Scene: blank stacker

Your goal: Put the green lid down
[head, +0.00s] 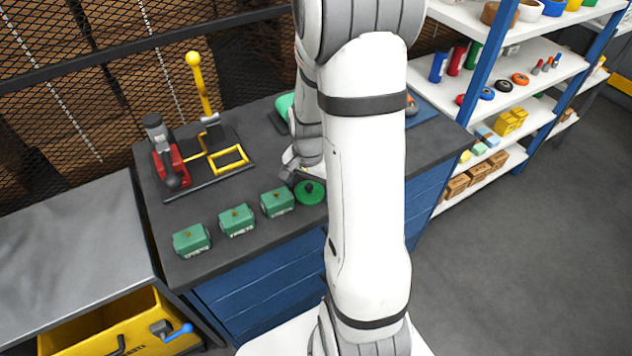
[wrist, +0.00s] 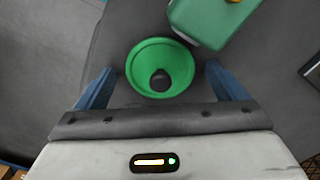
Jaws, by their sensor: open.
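The green lid (head: 310,192) is a round disc with a dark knob, on the dark worktop (head: 262,247) at the right end of a row of green boxes. In the wrist view the lid (wrist: 160,68) lies between the two blue fingers of my gripper (wrist: 163,88), with a gap on each side. My gripper is open and not holding the lid. In the head view my gripper (head: 292,174) is partly hidden by my arm.
Several green boxes (head: 237,221) stand left of the lid; the nearest one (wrist: 208,18) is close beside it. A fixture with a yellow lever (head: 199,85) stands at the back left. A yellow bin (head: 125,325) is at lower left, and shelves (head: 520,75) are at right.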

